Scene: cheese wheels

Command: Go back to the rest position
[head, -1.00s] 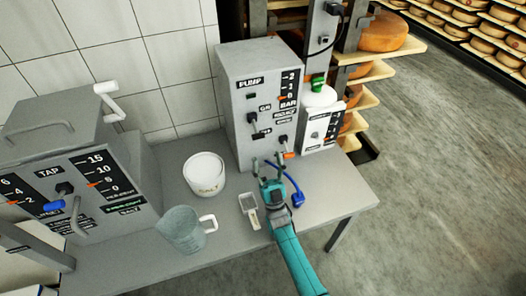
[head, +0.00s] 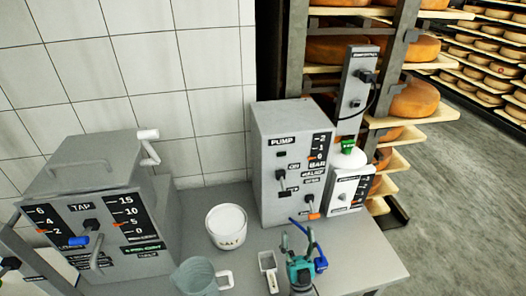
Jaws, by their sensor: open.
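My gripper (head: 297,243) is at the bottom middle of the head view, in front of the pump box and above the table's front part. Its fingers are apart and I see nothing between them. The teal wrist shows below it, and the rest of my arm is cut off by the lower edge. The grey pump box (head: 268,170) stands behind my gripper, with a gauge, small levers and an orange-tipped lever.
A scoop (head: 268,272) lies left of my gripper, beside a clear jug (head: 193,277). A white salt tub (head: 226,227) stands behind them. The tap box (head: 105,215) is at left. A white dispenser (head: 347,188) stands right of the pump. Cheese shelves (head: 400,128) rise behind.

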